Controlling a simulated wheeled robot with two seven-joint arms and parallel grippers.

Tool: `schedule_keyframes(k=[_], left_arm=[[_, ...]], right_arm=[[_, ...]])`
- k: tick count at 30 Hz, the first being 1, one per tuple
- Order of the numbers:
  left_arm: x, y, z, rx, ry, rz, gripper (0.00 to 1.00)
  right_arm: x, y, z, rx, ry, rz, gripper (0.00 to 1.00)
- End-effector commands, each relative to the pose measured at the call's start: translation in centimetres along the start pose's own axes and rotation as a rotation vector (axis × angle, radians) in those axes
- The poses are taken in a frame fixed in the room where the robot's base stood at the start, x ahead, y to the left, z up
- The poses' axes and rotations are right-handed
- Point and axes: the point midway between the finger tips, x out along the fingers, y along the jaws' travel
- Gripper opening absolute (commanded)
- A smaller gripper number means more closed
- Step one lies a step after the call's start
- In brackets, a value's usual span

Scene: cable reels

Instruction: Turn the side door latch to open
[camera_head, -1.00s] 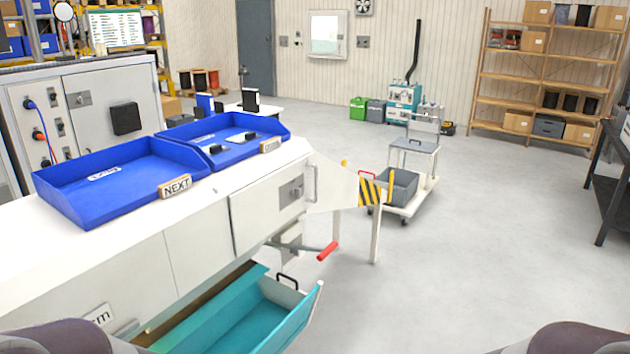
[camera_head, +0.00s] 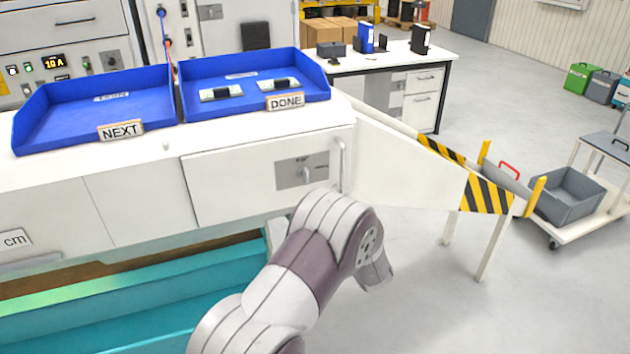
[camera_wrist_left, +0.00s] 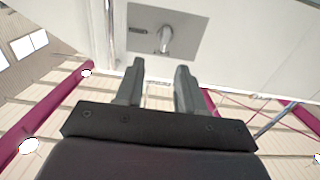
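The side door (camera_head: 232,188) is a white panel on the side of the white bench and looks closed. A grey metal latch plate (camera_head: 288,176) with a small silver latch lever (camera_head: 310,171) sits at its right end. In the left wrist view the plate (camera_wrist_left: 195,22) and the lever (camera_wrist_left: 165,40) show at the top. My left gripper (camera_wrist_left: 157,72) is open and empty, its fingertips pointing at the plate and apart from it in the picture. In the head view my left arm hides this gripper. My right gripper is in neither view.
A vertical white handle (camera_head: 342,165) stands just right of the latch plate. Blue trays (camera_head: 60,132) stand on the bench top. An open teal drawer (camera_head: 100,315) lies below. A striped guard (camera_head: 487,195) and a cart with a grey bin (camera_head: 568,203) are at right.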

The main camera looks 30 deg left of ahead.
Motion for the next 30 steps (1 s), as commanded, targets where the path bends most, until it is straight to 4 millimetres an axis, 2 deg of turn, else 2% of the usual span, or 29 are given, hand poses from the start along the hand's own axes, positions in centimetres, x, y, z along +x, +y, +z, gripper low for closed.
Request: schedule_keyframes(k=[9,12,18,25,26,27,29,30], left_arm=[[7.8,-0.2,-0.4,-0.004,0.003,-0.005,0.38],[9.8,-0.1,-0.4,-0.003,0.003,-0.002,0.38],[11.7,0.0,-0.3,-0.003,0.001,0.001,0.38],[11.8,0.0,-0.3,-0.003,0.002,0.001,0.38],[11.8,0.0,-0.3,-0.003,0.002,0.001,0.32],[11.8,0.0,-0.3,-0.003,0.002,0.001,0.19],[11.8,0.0,-0.3,-0.003,0.002,0.001,0.00],[11.7,0.0,-0.3,-0.003,0.002,0.002,0.00]], right_arm=[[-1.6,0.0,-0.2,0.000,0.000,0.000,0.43],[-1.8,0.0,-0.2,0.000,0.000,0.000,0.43],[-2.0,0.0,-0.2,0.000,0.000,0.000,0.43],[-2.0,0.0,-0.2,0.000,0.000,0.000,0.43],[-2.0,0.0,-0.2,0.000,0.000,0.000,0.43],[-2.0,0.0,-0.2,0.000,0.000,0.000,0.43],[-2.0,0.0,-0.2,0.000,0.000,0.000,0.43],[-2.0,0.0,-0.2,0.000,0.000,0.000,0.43]])
